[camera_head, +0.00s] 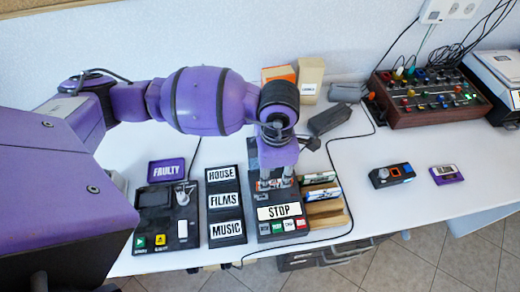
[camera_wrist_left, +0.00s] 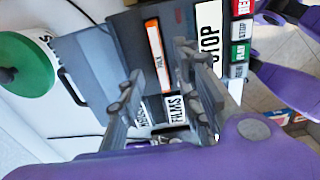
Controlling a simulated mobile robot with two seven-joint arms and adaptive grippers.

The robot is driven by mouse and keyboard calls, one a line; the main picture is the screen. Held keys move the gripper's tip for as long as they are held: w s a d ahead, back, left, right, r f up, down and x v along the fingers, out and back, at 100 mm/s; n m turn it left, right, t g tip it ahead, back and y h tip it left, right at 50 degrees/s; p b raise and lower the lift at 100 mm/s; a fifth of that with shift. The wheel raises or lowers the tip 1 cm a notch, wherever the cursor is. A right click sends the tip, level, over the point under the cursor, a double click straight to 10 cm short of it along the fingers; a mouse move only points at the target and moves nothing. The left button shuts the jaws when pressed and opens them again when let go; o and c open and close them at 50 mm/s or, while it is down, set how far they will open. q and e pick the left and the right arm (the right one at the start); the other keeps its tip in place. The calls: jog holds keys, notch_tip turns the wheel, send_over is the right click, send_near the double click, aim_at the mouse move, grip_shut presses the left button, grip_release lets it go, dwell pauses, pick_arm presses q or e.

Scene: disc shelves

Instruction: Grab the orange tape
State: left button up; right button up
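The orange tape (camera_wrist_left: 155,55) is a slim cassette with an orange edge and a white label, lying in the dark player (camera_wrist_left: 130,22) with the STOP label. In the head view the player (camera_head: 262,211) stands on the table below my left gripper (camera_head: 276,182), which largely hides the slot. In the left wrist view my left gripper (camera_wrist_left: 162,70) is open, with its fingers apart on either side of the tape's lower part. I cannot tell whether they touch it. My right gripper is not in view.
HOUSE, FILMS and MUSIC blocks (camera_head: 225,205) and a screen device (camera_head: 163,215) stand left of the player. A wooden rack (camera_head: 327,213) with cassettes is close on its right. A knobbed mixer (camera_head: 430,97) is at the back right. Table around the small devices (camera_head: 392,175) is clear.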

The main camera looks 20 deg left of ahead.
aim_at(274, 181)
pick_arm(q)
notch_tip(274, 181, down, 3)
jog(key=shift+w+d+f, duration=0.15)
grip_shut()
dwell(0.4)
